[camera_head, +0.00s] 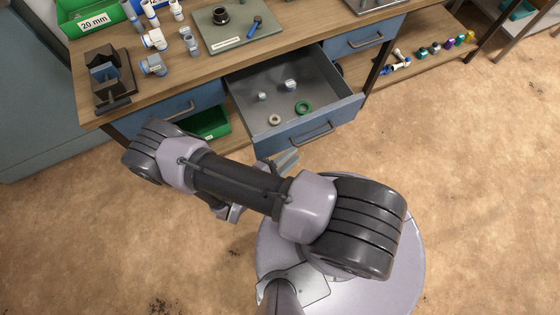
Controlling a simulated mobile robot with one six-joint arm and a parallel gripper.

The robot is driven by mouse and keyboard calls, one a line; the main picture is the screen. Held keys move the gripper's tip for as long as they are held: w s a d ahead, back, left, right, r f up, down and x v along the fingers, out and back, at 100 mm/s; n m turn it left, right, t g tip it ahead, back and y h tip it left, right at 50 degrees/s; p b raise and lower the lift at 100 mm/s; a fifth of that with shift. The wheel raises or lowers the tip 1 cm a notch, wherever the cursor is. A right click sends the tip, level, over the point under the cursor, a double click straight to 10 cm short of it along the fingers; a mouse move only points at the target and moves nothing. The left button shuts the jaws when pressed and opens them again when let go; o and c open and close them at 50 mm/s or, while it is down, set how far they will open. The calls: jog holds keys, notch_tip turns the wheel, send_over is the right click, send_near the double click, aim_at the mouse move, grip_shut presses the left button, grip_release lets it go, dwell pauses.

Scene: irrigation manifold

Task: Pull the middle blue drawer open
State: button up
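The middle blue drawer (345,112) is pulled far out from under the wooden workbench (215,62). Its grey inside shows two small pale fittings, a green ring (304,108) and a beige ring (274,119). Its bar handle (311,136) is on the blue front. My gripper (286,161) shows only in part, as grey finger pieces just below and left of that handle. It appears apart from the handle. My arm covers the rest of it, so I cannot see whether the fingers are open or shut.
Blue drawers at left (176,104) and right (363,40) are closed. A green bin (208,124) sits under the bench. A black clamp fixture (108,80), a grey-green mat (238,30) and several pipe fittings are on top. The floor at right (470,180) is clear.

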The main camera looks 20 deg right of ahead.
jog(key=v, duration=0.5)
jog(key=shift+a, duration=0.2)
jog(key=s+a+r+m+y+b, duration=0.1)
jog(key=r+m+y, duration=0.6)
jog(key=r, duration=1.1)
jog(key=s+a+r+m+y+b, duration=0.2)
jog(key=r+m+y, duration=0.6)
jog(key=r, duration=1.1)
jog(key=shift+y+b, duration=0.7)
jog(key=shift+b, duration=0.4)
jog(key=shift+d, duration=0.15)
